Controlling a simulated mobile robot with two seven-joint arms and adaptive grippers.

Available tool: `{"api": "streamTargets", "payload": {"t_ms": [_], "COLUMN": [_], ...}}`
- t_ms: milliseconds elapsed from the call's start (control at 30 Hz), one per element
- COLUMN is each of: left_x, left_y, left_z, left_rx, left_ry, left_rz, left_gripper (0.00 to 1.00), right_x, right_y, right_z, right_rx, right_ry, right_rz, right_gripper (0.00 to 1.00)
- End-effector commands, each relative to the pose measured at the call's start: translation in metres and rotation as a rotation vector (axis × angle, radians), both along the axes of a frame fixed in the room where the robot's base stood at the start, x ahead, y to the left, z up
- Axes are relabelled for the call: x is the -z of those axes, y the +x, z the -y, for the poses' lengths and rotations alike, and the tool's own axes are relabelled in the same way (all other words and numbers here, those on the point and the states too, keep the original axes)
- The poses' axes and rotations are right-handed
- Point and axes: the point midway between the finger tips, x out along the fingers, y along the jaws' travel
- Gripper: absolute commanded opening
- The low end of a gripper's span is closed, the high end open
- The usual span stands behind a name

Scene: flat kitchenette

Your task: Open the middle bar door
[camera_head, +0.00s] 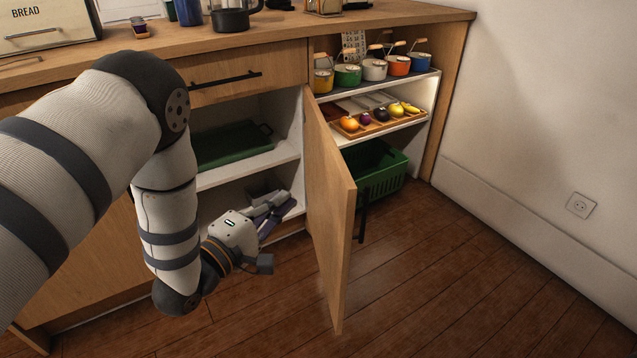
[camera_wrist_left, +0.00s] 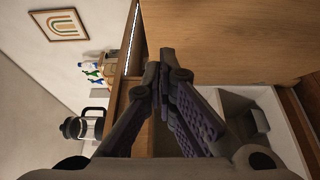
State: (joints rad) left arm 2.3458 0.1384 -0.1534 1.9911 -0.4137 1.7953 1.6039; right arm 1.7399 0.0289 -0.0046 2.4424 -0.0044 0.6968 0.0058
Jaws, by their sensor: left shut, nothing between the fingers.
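The wooden bar door (camera_head: 328,210) stands swung well out from the cabinet, almost edge-on in the head view. Its hinge side is at the cabinet's upright, and its black handle (camera_head: 362,214) shows on the far right face. My left gripper (camera_head: 284,200) is shut and empty, left of the door on its inner side, in front of the open compartment. In the left wrist view the closed fingertips (camera_wrist_left: 163,72) are close to the door's wooden panel (camera_wrist_left: 220,40). I cannot tell if they touch it. My right gripper is in neither view.
The opened compartment holds a green tray (camera_head: 232,143) on its shelf (camera_head: 210,178). The wooden floor (camera_head: 450,280) front right is clear.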

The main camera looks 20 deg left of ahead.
Motion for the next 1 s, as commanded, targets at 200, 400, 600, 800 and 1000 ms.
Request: {"api": "streamTargets", "payload": {"t_ms": [200, 400, 600, 800, 1000], "left_x": [0.002, 0.001, 0.001, 0.001, 0.001], "left_y": [0.047, 0.073, 0.082, 0.083, 0.085], "left_z": [0.012, 0.034, 0.048, 0.049, 0.053], "left_rx": [0.003, 0.002, 0.0, -0.002, -0.009], "left_ry": [0.002, 0.002, 0.002, 0.001, 0.001], "left_rz": [0.0, -0.003, -0.003, -0.003, -0.002], "left_gripper": [0.0, 0.0, 0.0, 0.0, 0.0], "right_x": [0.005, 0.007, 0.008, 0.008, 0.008], "right_y": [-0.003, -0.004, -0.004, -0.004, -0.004], "right_z": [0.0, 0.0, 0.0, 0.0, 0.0], "right_rx": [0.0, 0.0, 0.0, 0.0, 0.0], "right_ry": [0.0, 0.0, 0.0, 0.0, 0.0], "right_rz": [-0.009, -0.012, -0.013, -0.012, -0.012], "right_gripper": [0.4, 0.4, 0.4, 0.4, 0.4]}}
